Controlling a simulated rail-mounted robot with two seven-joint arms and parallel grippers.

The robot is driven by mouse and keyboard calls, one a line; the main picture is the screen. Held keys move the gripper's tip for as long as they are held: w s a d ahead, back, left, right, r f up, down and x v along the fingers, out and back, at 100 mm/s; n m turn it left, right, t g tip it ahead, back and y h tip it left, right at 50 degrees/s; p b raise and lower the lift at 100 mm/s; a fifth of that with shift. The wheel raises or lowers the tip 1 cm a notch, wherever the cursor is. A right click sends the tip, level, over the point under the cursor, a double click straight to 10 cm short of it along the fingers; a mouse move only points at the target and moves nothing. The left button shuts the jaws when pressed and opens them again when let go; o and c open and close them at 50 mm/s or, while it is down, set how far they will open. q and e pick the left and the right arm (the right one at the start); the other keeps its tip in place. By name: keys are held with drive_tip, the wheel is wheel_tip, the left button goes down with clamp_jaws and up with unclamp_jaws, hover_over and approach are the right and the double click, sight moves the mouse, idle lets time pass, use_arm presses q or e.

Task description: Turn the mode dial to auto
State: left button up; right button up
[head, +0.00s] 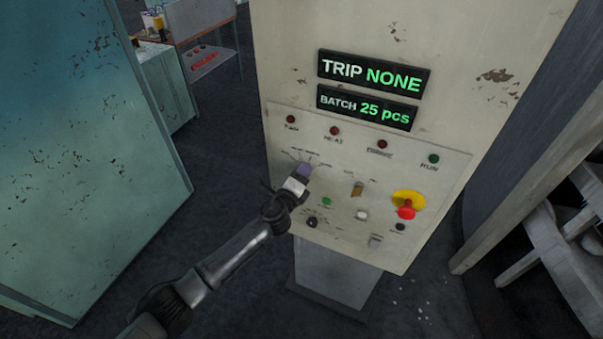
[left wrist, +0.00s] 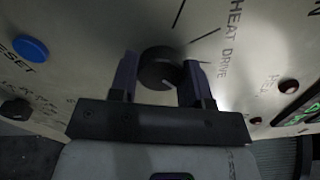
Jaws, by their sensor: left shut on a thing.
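The control panel (head: 440,170) stands upright in front of me, on the face of a pale cabinet. My left gripper (head: 302,174) reaches its left half from below. In the left wrist view a dark round dial (left wrist: 160,66) sits between the two fingers of my left gripper (left wrist: 160,84), which is shut on it. A light pointer mark shows low on the dial, and dark tick lines fan out beyond it on the panel. In the head view the gripper hides the dial, and the position names around it are too small to read. My right gripper is not in view.
A red emergency knob on a yellow plate (head: 408,201), a brown switch (head: 357,189) and several small buttons share the panel. Displays above read TRIP NONE (head: 373,74) and BATCH 25 pcs (head: 366,108). A blue RESET button (left wrist: 31,48) is close to the gripper. Teal cabinets stand left.

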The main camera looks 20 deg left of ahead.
use_arm(q)
drive_tip(key=shift+m, duration=0.4)
idle(0.3)
drive_tip(key=o, duration=0.9)
drive_tip(key=s, duration=0.9)
drive_tip(key=s+a, duration=0.1)
drive_tip(key=s, duration=0.3)
drive_tip(key=shift+s, duration=0.4)
